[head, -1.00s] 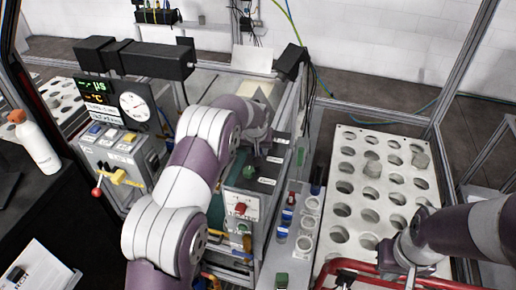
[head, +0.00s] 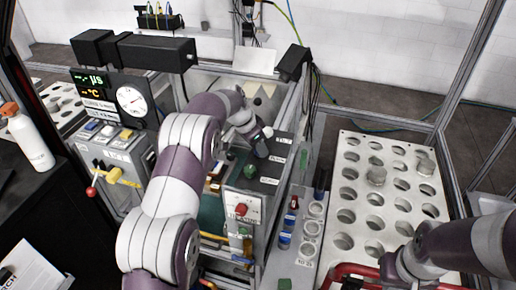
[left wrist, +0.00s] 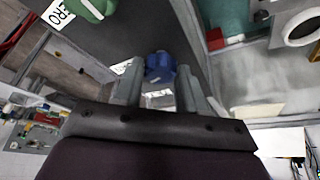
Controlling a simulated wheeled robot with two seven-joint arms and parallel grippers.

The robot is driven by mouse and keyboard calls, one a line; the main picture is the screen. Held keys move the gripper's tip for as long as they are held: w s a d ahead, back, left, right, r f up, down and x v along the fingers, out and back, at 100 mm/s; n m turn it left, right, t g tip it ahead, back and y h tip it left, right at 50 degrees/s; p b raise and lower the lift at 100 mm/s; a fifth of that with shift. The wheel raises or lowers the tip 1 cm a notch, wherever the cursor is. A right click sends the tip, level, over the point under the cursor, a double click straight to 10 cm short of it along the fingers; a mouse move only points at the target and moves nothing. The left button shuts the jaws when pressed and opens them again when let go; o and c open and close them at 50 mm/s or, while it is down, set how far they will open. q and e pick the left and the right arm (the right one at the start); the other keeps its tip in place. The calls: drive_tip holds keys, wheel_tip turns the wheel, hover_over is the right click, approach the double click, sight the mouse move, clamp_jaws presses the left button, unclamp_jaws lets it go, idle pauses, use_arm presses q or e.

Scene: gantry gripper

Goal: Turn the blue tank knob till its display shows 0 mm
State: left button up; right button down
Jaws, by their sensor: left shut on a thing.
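The blue tank knob (left wrist: 160,67) sits between the two fingers of my left gripper (left wrist: 160,78) in the left wrist view. The fingers are shut on its sides. A small pale display or label (left wrist: 159,98) lies beside the knob, but I cannot read it. In the head view my left gripper (head: 262,140) is at the far end of the dark panel top (head: 268,185), and the blue knob is mostly hidden there. My right gripper (head: 397,268) is near the red tubing at lower right; its fingers do not show clearly.
A green knob (head: 249,171) stands nearer on the same panel; it also shows in the left wrist view (left wrist: 92,8). A display box (head: 98,88) shows dashes. A white perforated rack (head: 385,190) is at right. A bottle (head: 32,140) stands at left.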

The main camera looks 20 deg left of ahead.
use_arm(q)
drive_tip(key=shift+w+m, duration=0.1)
drive_tip(key=shift+m, duration=0.5)
drive_tip(key=o, duration=1)
drive_tip(key=shift+o, duration=0.2)
drive_tip(key=p+v, duration=0.8)
drive_tip(key=v, duration=0.4)
drive_tip(key=shift+a+r, duration=0.3)
drive_tip(key=shift+r, duration=0.05)
drive_tip(key=shift+w, duration=0.1)
